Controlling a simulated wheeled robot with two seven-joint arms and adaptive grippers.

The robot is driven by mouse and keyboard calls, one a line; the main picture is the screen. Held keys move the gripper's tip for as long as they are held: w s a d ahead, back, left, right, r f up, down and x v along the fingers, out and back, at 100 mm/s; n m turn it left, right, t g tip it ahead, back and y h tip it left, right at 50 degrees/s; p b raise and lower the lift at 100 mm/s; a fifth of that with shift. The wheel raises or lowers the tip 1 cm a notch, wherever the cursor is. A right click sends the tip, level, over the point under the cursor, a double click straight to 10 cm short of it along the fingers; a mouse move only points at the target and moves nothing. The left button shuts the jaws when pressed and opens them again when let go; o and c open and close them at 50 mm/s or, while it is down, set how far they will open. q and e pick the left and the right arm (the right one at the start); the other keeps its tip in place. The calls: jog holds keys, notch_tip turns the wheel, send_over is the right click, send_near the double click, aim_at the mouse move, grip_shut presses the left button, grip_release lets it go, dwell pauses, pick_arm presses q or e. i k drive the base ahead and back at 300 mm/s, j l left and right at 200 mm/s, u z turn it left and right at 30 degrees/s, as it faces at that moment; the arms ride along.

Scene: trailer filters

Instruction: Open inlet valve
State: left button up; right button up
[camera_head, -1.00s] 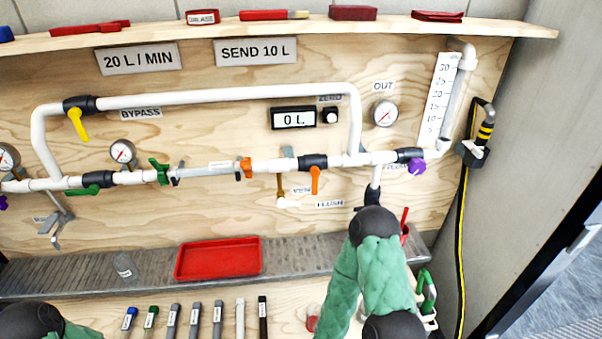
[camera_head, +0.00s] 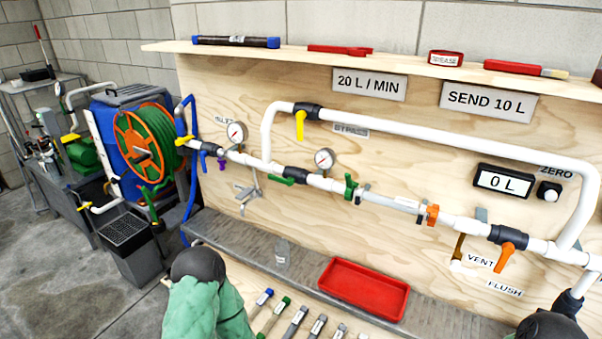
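The inlet end of the white pipe run is at the left of the plywood panel. A valve with a blue handle (camera_head: 206,150) is there, beside a purple handle (camera_head: 222,165) and a gauge (camera_head: 236,132). Further right on the same pipe is a black-bodied valve with a green handle (camera_head: 281,180), lying roughly along the pipe. The small label above the left gauge is partly hidden, so I cannot tell which valve it names. My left arm shows at the bottom left and a dark part of my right arm at the bottom right; neither gripper's fingers are visible.
The bypass valve has a yellow handle (camera_head: 300,125) hanging down. An orange-handled valve (camera_head: 507,255) is at the right, near a display (camera_head: 503,181) reading 0 L. A red tray (camera_head: 363,290) sits on the ledge. A hose reel (camera_head: 146,145) and blue tank stand left of the panel.

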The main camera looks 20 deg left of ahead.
aim_at(204, 163)
jog(key=i+j+u, duration=0.1)
jog(key=j, duration=0.3)
jog(key=i+j+u, duration=0.1)
jog(key=j, duration=0.35)
jog(key=i+j+u, duration=0.1)
jog(key=j, duration=0.3)
jog(key=i+j+u, duration=0.1)
jog(key=j, duration=0.3)
jog(key=i+j+u, duration=0.1)
jog(key=j, duration=0.25)
jog(key=i+j, duration=0.05)
